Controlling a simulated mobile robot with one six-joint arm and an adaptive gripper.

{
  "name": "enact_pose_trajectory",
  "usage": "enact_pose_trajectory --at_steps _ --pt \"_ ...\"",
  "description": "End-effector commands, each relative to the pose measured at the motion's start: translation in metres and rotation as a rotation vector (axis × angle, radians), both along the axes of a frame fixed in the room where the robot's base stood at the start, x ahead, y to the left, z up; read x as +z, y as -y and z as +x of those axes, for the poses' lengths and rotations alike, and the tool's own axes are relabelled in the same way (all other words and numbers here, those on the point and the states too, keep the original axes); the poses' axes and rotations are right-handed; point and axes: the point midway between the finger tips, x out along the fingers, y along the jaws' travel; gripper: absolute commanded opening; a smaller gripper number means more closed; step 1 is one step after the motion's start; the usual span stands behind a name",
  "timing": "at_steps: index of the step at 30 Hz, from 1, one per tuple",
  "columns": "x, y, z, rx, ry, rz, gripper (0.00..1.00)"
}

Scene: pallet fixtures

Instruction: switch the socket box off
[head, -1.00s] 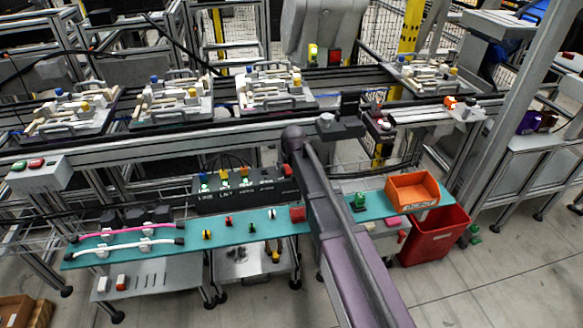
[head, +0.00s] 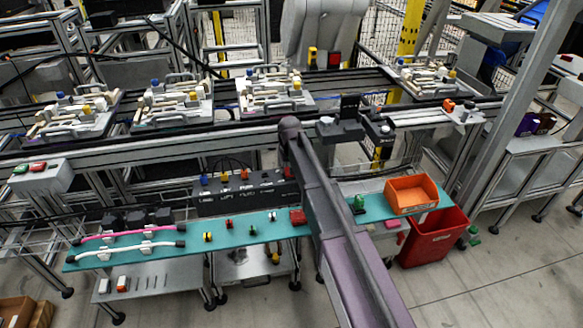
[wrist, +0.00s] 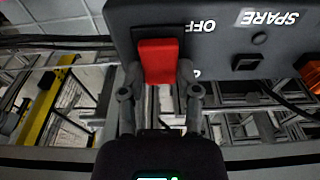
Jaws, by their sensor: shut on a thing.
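In the wrist view the box (wrist: 215,42) fills the top, with a red switch (wrist: 158,57) beside the word OFF. My gripper (wrist: 160,78) is shut on the red switch, one finger on each side of it. In the head view my arm covers the area right of the box, and my fingers cannot be made out there.
The teal shelf (head: 190,250) in front carries pink and white cables, small coloured parts and an orange bin (head: 411,195). A red crate (head: 434,237) stands below its right end. Pallet fixtures (head: 275,92) stand on the conveyor behind.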

Motion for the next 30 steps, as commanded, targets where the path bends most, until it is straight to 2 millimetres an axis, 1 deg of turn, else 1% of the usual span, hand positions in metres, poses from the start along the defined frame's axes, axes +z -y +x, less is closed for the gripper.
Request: enact_pose_trajectory --at_steps 1,7,18,19,22,23,30 --pt "0.0003 0.0006 0.0044 -0.002 -0.027 -0.012 0.0" --pt "-0.0004 0.0005 0.0047 -0.001 -0.119 -0.038 0.0" --pt "-0.0002 0.0011 0.0029 -0.002 -0.14 -0.044 0.0" --pt "-0.0002 0.0011 0.0028 -0.001 -0.14 -0.044 0.46" --pt "-0.0001 0.0007 0.0029 -0.001 -0.14 -0.044 0.75" --pt "-0.0001 0.0005 0.0028 0.0 -0.14 -0.044 0.77" --pt "-0.0001 -0.0004 0.0026 0.0 -0.14 -0.042 0.77"
